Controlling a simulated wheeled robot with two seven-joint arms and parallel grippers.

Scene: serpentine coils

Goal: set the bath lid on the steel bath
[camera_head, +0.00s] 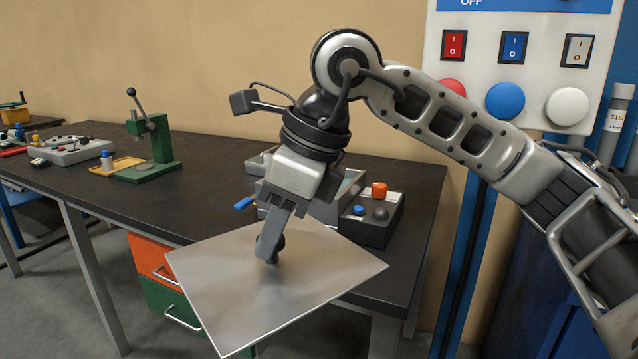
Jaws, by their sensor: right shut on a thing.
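The bath lid (330,277) is a flat, square steel plate with a dark knob in its middle. My right gripper (272,250) is shut on the knob and holds the lid out at the table's front edge, overlapping it in the picture. The steel bath (352,184) seems to be the grey open box on the table behind my right gripper. My gripper and wrist hide much of it. The lid is apart from the bath, in front of it. My left gripper is not in view.
A dark control box (378,232) with an orange knob stands right of the bath. A green lever press (150,145) and a grey device (70,150) stand at the left on the dark table (215,150). A switch panel (520,65) is on the right.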

